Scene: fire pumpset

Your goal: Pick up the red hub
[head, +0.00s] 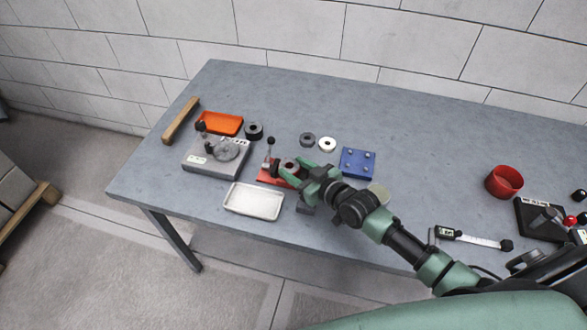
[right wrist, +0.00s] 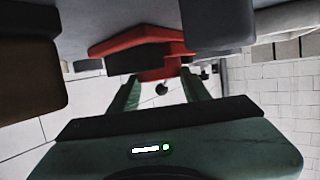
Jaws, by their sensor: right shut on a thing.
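My right gripper (head: 290,172) reaches over the table from the lower right. It is shut on a red part at the red fixture, which I take to be the red hub (right wrist: 158,74). In the head view the fingers partly hide the part, and a round piece with a dark centre (head: 289,165) shows beside them. The red fixture (head: 266,178) has an upright lever with a dark knob. I cannot tell whether the held part is clear of the fixture. My left gripper is not in view.
A white tray (head: 253,201) lies in front, left of my gripper. A grey fixture (head: 210,159) and an orange tray (head: 219,123) stand left. A blue block (head: 357,162), a dark ring (head: 307,139) and a white ring (head: 327,144) lie behind. A red cup (head: 504,182) stands right.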

